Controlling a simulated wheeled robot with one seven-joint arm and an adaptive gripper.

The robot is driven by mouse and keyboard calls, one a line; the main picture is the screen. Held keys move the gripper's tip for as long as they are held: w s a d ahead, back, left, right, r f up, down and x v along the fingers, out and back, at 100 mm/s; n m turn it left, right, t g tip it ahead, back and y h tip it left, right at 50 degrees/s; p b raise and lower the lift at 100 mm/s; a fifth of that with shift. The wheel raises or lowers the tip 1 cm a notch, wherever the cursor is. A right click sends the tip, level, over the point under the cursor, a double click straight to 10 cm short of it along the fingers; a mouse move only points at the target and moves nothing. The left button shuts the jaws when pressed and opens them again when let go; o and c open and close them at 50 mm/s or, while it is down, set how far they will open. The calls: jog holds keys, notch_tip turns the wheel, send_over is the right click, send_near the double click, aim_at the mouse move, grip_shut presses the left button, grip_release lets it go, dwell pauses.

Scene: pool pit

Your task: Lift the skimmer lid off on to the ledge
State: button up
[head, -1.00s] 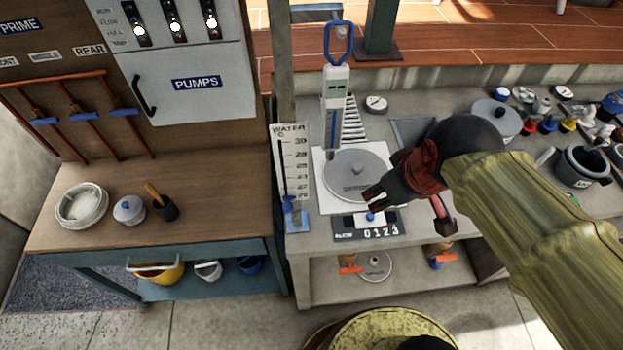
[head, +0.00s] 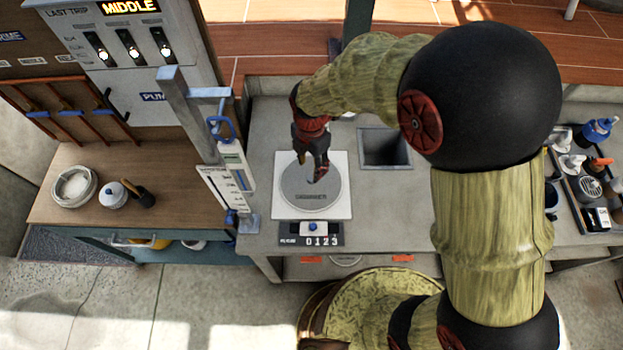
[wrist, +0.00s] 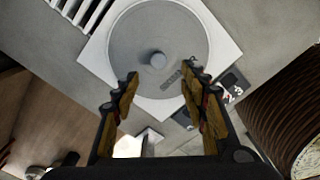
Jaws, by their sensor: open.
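The skimmer lid (head: 312,192) is a round grey disc lying flat on a white square plate (head: 341,209) set in the grey counter. In the wrist view the lid (wrist: 130,50) shows a small round knob (wrist: 158,60) at its middle and a dark label. My gripper (head: 311,170) is above the lid, pointing down, and hides the knob in the head view. In the wrist view my gripper (wrist: 162,84) is open, its two fingers apart on either side of the knob's line, with nothing between them. I cannot tell the exact height above the lid.
A grey ledge of counter (head: 390,215) lies clear to the right of the plate. A square dark opening (head: 385,148) is behind it. A counter display (head: 311,234) sits in front, a water gauge (head: 228,190) stands left, and a tray of fittings (head: 590,185) is far right.

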aim_at(311, 178)
jog(key=f, duration=0.4)
jog(key=f+b, duration=0.1)
jog(key=f, duration=0.2)
jog(key=shift+w+f, duration=0.1)
jog(key=shift+w, duration=0.15)
jog(key=shift+c, duration=0.4)
grip_shut()
dwell(0.4)
